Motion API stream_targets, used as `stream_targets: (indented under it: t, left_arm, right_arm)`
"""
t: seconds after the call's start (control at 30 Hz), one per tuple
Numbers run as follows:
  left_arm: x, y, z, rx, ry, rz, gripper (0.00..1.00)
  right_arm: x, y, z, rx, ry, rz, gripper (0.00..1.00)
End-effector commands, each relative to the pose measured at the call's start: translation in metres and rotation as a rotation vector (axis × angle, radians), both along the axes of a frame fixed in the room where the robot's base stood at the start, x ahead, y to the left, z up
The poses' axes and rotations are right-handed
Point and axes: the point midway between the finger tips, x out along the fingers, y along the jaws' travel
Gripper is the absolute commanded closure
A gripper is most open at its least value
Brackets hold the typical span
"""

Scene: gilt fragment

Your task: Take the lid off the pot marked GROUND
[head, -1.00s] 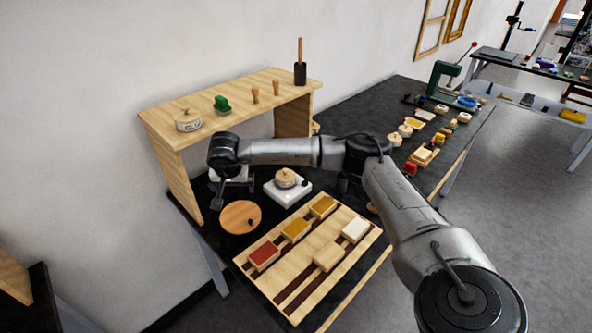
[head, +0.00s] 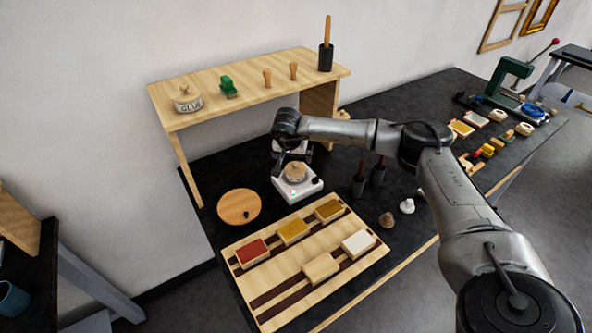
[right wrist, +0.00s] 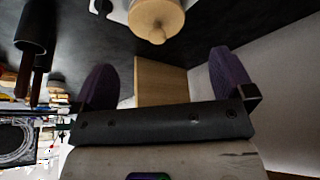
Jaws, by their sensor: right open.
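A small pot with a pale wooden lid (head: 296,172) stands on a white square stand (head: 309,190); I cannot read any marking on it. In the right wrist view the round wooden lid (right wrist: 157,14) with its knob shows at the top edge, past the fingertips. My right gripper (right wrist: 165,68) is open, its two purple fingers apart with nothing between them. In the head view it hangs beside the pot, partly hidden by my wrist. Another lidded pot, marked GLUE (head: 187,102), stands on the wooden shelf. My left gripper is not in view.
The wooden shelf (head: 240,92) rises behind the stand. A round wooden board (head: 239,207) lies to the left. A rack with coloured blocks (head: 290,268) is in front. Dark upright holders with handles (head: 358,184) and small knobs (head: 386,220) are to the right.

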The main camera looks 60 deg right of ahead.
Motion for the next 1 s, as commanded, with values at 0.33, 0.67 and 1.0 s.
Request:
stream_targets:
  t: [0.33,0.67,1.0]
  left_arm:
    - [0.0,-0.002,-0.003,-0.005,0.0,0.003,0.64]
    - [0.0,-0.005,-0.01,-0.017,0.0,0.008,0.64]
    - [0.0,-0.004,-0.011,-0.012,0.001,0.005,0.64]
  right_arm:
    - [0.003,-0.009,-0.022,0.0,0.0,-0.001,0.0]
    - [0.006,-0.023,-0.059,0.001,0.001,-0.001,0.0]
    - [0.008,-0.027,-0.067,0.0,0.0,-0.001,0.0]
